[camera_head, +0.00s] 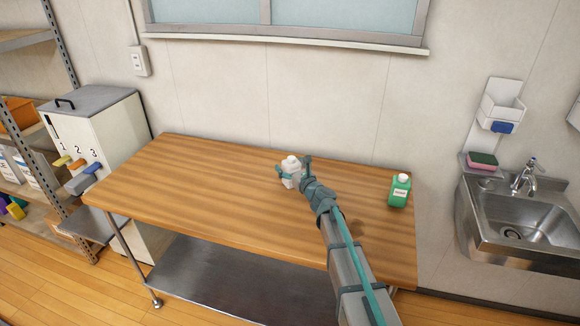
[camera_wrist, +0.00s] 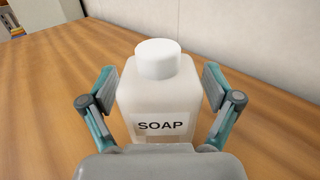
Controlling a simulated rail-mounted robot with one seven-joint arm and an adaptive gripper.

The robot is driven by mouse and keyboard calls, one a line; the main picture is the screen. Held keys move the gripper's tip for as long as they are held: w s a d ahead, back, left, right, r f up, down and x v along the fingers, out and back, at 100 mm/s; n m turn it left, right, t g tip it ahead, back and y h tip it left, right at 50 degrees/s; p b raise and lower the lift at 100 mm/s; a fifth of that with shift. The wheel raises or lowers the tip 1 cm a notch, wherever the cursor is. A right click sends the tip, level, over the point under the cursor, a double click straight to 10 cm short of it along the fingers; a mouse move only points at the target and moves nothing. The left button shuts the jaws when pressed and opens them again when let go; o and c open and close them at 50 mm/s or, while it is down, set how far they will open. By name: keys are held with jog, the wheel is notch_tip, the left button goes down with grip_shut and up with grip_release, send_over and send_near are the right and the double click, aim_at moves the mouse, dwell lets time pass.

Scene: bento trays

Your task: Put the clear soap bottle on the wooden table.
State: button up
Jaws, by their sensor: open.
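The clear soap bottle (camera_head: 291,168) stands upright on the wooden table (camera_head: 200,180), towards the back. In the wrist view the bottle (camera_wrist: 158,95) is whitish and translucent, with a white cap and a label reading SOAP. My gripper (camera_head: 293,172) is at the bottle. In the wrist view my gripper (camera_wrist: 160,100) is open, with one finger on each side of the bottle and a small gap showing at the upper parts of the fingers. The bottle's base is partly hidden by my gripper.
A green bottle (camera_head: 400,190) with a white cap stands on the table's right end. A white dispenser box (camera_head: 95,125) with numbered levers is left of the table. A metal sink (camera_head: 525,215) is on the right. The table's left half is clear.

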jog(key=shift+r, duration=0.15)
jog(key=shift+r, duration=0.1)
jog(key=b+v, duration=0.2)
jog(key=v, duration=1)
